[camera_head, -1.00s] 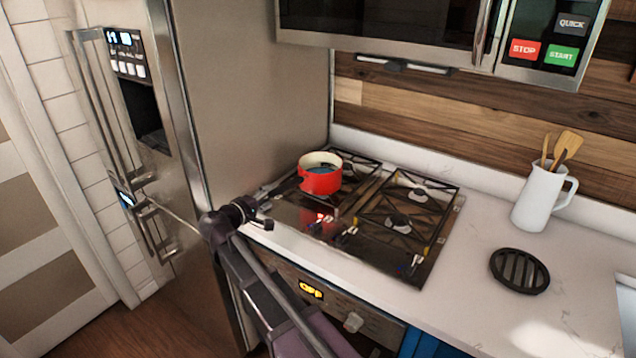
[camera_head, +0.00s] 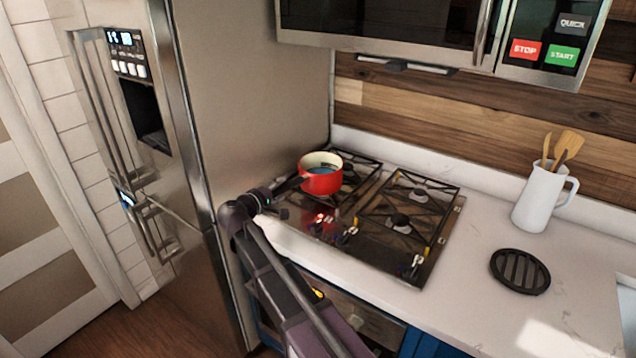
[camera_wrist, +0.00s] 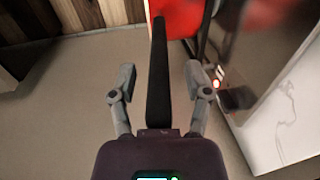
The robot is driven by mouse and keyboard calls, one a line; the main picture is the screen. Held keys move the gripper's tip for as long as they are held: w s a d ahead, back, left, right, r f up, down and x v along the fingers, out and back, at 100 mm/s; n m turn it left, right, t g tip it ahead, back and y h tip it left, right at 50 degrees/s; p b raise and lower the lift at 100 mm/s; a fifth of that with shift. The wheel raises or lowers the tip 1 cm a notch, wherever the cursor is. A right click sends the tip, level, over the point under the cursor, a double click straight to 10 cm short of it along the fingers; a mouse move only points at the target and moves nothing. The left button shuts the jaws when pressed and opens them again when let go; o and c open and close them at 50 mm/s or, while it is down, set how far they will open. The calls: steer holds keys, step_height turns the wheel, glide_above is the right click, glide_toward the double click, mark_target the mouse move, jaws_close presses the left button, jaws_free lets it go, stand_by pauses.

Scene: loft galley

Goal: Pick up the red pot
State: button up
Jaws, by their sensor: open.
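The red pot (camera_head: 321,180) has a pale inside and a dark handle (camera_head: 288,187). It stands upright on the left rear part of the gas stove (camera_head: 382,262). The handle points left and toward the front, to my gripper (camera_head: 280,203). In the wrist view, the pot's red side (camera_wrist: 178,15) shows at the top. Its black handle (camera_wrist: 158,85) runs down between the two spread fingers of my gripper (camera_wrist: 161,82), with a gap on each side. The jaws are open and hold nothing.
The steel fridge (camera_head: 255,90) stands close to the left of the pot. A microwave (camera_head: 400,40) hangs above the stove. A white jug with wooden utensils (camera_head: 538,198) and a black round trivet (camera_head: 520,271) are on the counter to the right.

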stand_by(0.4)
jaws_close()
steer(key=shift+a+r+p, duration=0.1)
steer(key=shift+r+p, duration=0.35)
stand_by(0.4)
steer(key=shift+r+p, duration=1.4)
steer(key=s+a+r+p, duration=0.1)
steer(key=s+a, duration=0.1)
steer(key=s, duration=1.3)
steer(key=shift+s+a+r, duration=0.15)
steer(key=shift+s+r, duration=0.05)
steer(key=shift+s, duration=0.15)
